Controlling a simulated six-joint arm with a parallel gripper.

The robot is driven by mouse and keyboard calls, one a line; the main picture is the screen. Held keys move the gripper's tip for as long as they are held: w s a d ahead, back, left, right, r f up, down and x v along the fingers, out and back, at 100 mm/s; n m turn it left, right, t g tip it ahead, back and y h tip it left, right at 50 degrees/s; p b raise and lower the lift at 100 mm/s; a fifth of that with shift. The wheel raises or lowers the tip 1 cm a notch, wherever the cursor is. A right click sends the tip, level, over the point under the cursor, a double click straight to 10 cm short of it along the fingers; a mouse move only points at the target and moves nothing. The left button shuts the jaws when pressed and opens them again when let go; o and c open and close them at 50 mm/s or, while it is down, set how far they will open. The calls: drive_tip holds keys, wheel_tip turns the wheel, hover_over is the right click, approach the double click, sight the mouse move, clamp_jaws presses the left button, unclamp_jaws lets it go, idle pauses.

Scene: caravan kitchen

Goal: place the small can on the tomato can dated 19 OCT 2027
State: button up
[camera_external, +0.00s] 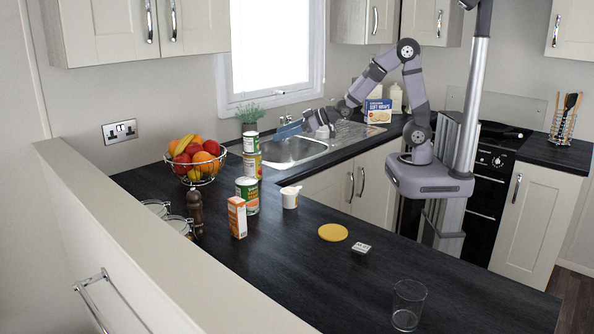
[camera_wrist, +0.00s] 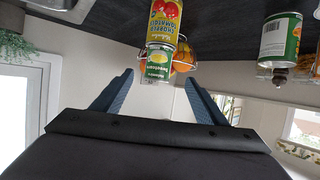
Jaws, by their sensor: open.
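The small can (camera_external: 250,141), with a green and white label, stands upright on a yellow tomato can (camera_external: 252,162) in the external view, left of the sink. In the inverted wrist view, the small can (camera_wrist: 159,66) shows below the tomato can (camera_wrist: 164,22), whose label has red tomatoes. No date is legible. My gripper (camera_external: 280,132) is open and empty over the sink, with its fingers pointing at the small can from the right. In the wrist view, my fingertips (camera_wrist: 159,77) lie either side of the small can, apparently short of it.
A larger green and white can (camera_external: 247,196) stands nearer, beside an orange carton (camera_external: 237,217) and a white cup (camera_external: 290,197). A wire fruit basket (camera_external: 197,163) stands behind left. A potted plant (camera_external: 249,112) is beyond the cans. The front counter holds a yellow disc (camera_external: 333,232) and a glass (camera_external: 408,305).

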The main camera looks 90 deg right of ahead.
drive_tip(key=s+a+f+g, duration=0.3)
drive_tip(key=s+f+g, duration=0.1)
drive_tip(key=s, duration=0.5)
drive_tip(key=s+a+f+n+g+y, duration=0.1)
drive_tip(key=s+a+f+g, duration=0.3)
drive_tip(key=s, duration=0.5)
drive_tip(key=s+a+f+g, duration=0.4)
drive_tip(key=s+f+g, duration=0.1)
drive_tip(key=s, duration=0.4)
drive_tip(key=shift+s+y, duration=0.15)
drive_tip(key=shift+y, duration=0.15)
